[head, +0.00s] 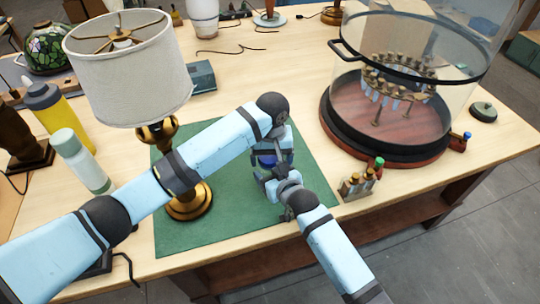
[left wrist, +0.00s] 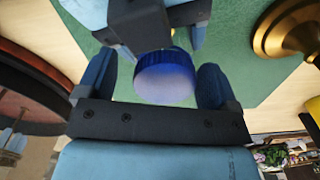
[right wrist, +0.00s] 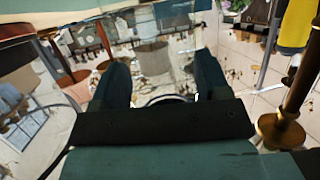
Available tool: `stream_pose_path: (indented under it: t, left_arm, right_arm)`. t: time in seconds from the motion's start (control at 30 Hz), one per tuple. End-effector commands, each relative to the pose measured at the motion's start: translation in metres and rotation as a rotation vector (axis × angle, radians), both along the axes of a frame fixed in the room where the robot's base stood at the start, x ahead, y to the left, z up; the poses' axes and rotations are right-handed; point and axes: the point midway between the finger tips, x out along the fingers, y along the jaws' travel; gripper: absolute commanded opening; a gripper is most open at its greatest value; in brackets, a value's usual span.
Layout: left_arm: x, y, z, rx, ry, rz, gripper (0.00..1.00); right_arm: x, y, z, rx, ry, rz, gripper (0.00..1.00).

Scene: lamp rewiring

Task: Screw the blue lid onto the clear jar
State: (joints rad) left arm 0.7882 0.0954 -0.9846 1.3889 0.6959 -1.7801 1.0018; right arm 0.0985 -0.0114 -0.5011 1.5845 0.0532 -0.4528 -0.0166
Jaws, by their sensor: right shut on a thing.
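The blue lid (left wrist: 165,80) shows top-on in the left wrist view, between the fingers of my left gripper (left wrist: 157,88), with a gap on each side. The left gripper is open around it. In the head view a bit of the lid's blue (head: 266,161) shows under the left gripper (head: 270,160). My right gripper (right wrist: 165,80) is shut on the clear jar (right wrist: 160,62), whose see-through wall fills the space between its fingers. The jar is mostly hidden in the head view. I cannot tell whether the lid sits fully on its rim.
The green mat (head: 235,225) lies beneath my grippers. A lamp with a white shade (head: 130,68) and brass base stands left. A large glass dome (head: 390,110) on a round wooden base stands right. A small rack of bottles (head: 357,184) sits near the front edge.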

Motion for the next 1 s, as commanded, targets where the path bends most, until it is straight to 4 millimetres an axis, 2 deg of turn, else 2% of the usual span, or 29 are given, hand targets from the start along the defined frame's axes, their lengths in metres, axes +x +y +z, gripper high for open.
stream_pose_path:
  t: [0.37,0.73,0.97,1.0]
  left_arm:
    - [0.002,0.002,0.002,0.002,-0.004,0.006,0.87]
    - [0.002,0.002,0.043,0.001,-0.005,0.006,0.87]
    - [0.002,0.003,0.046,0.003,-0.004,0.007,0.87]
    - [0.002,0.003,0.046,0.003,-0.004,0.007,0.85]
  right_arm:
    - [0.0,0.0,0.0,0.0,-0.001,0.0,0.03]
    - [-0.001,0.0,0.0,0.0,0.001,0.0,0.03]
    - [-0.001,-0.001,-0.001,0.0,0.001,0.0,0.03]
    - [-0.001,-0.001,-0.001,0.0,0.001,0.0,0.03]
